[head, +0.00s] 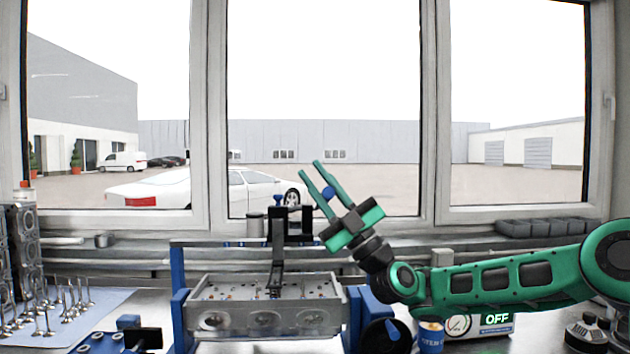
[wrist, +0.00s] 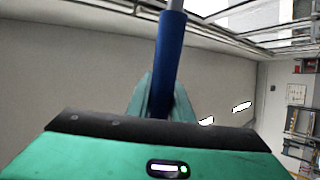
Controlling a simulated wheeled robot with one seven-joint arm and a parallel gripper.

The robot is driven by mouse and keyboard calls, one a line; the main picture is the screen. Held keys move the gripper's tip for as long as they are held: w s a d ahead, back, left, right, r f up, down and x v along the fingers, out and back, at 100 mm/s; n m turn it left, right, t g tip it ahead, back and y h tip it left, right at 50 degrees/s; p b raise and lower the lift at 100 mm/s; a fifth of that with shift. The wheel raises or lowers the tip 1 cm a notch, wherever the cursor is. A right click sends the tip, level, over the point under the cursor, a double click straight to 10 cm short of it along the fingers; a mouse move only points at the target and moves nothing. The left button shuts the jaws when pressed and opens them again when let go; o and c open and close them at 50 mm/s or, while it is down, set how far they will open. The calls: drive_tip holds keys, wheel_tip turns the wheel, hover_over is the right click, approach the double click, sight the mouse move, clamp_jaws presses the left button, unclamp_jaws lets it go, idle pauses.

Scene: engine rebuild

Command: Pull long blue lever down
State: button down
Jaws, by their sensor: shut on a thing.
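The long lever's blue grip (wrist: 168,60) runs up the middle of the wrist view, with a grey rod at its top end. In the head view only a small round blue end of it (head: 328,193) shows between the green fingers. My gripper (head: 310,165) is raised above the bench, in front of the window, with its fingers pointing up and left. It is shut on the blue grip. The wrist view also shows a green finger (wrist: 138,108) beside the grip. The rest of the lever is hidden or cannot be made out in the head view.
A metal cylinder head (head: 265,318) sits in a blue fixture (head: 180,318) below my gripper, with a black clamp (head: 277,262) over it. A display box reading OFF (head: 497,320) is under my arm. Several valves (head: 45,322) stand on a pale blue mat (head: 105,300) at left.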

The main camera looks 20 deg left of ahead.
drive_tip(key=shift+w+d+f+t, duration=0.1)
drive_tip(key=shift+w+d+t, duration=0.15)
drive_tip(key=shift+t, duration=0.05)
drive_tip(key=c, duration=1.6)
unclamp_jaws()
drive_tip(key=shift+o, duration=0.2)
drive_tip(key=shift+s+a, duration=0.1)
drive_tip(key=shift+s, duration=0.05)
drive_tip(key=shift+s+a+g, duration=0.2)
drive_tip(key=shift+s+g, duration=0.1)
drive_tip(key=shift+g, duration=0.2)
drive_tip(key=w+v, duration=0.1)
drive_tip(key=v, duration=1)
drive_tip(key=shift+s+d, duration=0.1)
drive_tip(key=shift+d, duration=0.05)
